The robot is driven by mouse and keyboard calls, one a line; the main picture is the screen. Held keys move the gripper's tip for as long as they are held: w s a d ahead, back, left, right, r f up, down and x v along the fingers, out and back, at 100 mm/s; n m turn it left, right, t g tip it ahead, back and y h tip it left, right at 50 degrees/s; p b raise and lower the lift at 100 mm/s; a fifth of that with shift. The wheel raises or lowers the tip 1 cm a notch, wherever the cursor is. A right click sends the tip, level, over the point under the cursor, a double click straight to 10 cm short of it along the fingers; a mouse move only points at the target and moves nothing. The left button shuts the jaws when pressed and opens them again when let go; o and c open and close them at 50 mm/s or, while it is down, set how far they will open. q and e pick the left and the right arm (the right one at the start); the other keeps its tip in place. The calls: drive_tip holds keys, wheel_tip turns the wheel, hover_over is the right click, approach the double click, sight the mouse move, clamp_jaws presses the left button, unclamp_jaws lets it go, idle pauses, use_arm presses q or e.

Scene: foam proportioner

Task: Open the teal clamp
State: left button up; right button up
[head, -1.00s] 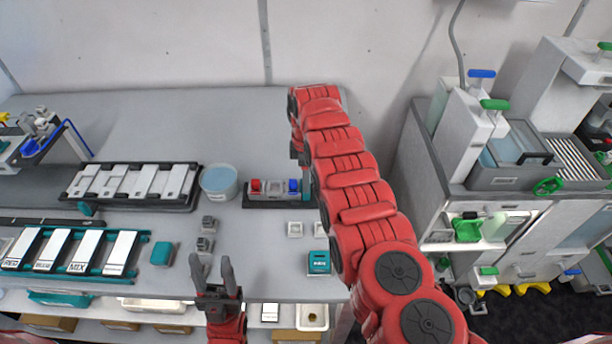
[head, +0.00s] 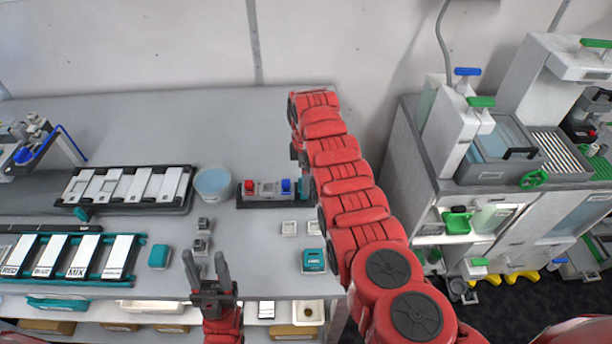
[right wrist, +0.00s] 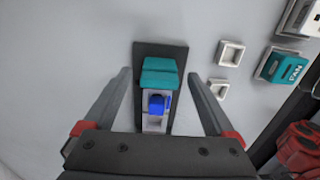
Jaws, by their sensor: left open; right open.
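The teal clamp (right wrist: 160,72) shows in the right wrist view as a teal block at the far end of a dark base plate, with a blue knob (right wrist: 156,104) in front of it. In the head view the red and blue knobbed fixture (head: 266,190) stands on the table, its right end largely covered by my right arm. My right gripper (right wrist: 162,76) is open, one finger on each side of the clamp with visible gaps. In the head view it is hidden behind its arm. My left gripper (head: 206,256) is open and empty near the table's front edge.
A blue-topped tub (head: 213,184) stands left of the fixture. Small white square holders (head: 289,228) and a teal labelled box (head: 313,260) lie in front. Racks with white plates (head: 125,186) fill the left. A white cabinet (head: 520,205) stands right.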

drive_tip(key=shift+a, duration=0.1)
drive_tip(key=shift+r, duration=0.2)
wheel_tip(320, 180, up, 17)
idle(0.3)
drive_tip(key=shift+s+f, duration=0.1)
idle(0.4)
